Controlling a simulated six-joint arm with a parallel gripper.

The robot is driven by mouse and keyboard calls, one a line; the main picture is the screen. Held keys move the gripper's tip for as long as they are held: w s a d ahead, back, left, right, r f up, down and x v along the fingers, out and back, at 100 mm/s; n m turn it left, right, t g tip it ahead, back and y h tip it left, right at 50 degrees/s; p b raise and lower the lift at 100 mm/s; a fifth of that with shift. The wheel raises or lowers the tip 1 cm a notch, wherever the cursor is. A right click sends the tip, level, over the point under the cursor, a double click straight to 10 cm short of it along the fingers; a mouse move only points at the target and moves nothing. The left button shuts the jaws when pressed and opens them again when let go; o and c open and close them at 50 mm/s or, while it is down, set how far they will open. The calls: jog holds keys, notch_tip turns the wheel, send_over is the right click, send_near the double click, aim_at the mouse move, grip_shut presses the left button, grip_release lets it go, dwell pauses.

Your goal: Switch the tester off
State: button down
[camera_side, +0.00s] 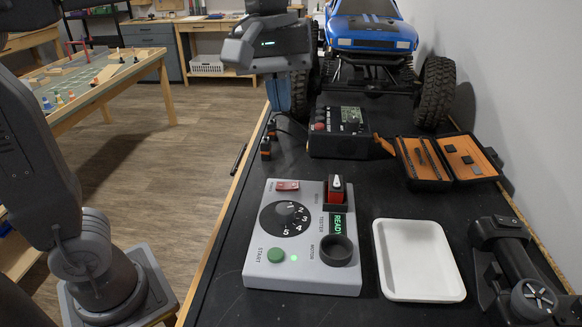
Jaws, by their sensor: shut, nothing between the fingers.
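The tester (308,278) is a grey box on the black bench. Its display (337,224) reads READY in green, and a small green light (294,258) glows beside the green START button (276,255). A red rocker switch (287,185) sits at its top left; I cannot tell its position. A red and black part with a white top (336,188) stands at its top right. A numbered dial (285,217) and a round black motor socket (336,250) are on its face. My gripper (280,108) is shut and empty, pointing down behind the tester, apart from it.
A white empty tray (455,291) lies right of the tester. A black box with a red knob (340,143) and an open tool case (428,184) stand behind. A blue crawler (372,36) is at the far end. A dark grey device (515,270) fills the lower right.

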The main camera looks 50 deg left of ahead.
aim_at(283, 186)
jog(key=f, duration=0.9)
jog(key=w+d+f, duration=0.1)
jog(key=f, duration=0.3)
jog(key=shift+w+d+f, duration=0.1)
jog(key=shift+f, duration=0.05)
jog(key=shift+d+f+g+y, duration=0.1)
jog(key=shift+f+g+y, duration=0.2)
jog(key=shift+f, duration=0.1)
jog(key=shift+s+a+r, duration=0.15)
jog(key=shift+s+a, duration=0.4)
jog(key=shift+a, duration=0.15)
notch_tip(283, 186, up, 14)
jog(key=shift+s+a, duration=0.3)
jog(key=shift+s, duration=0.05)
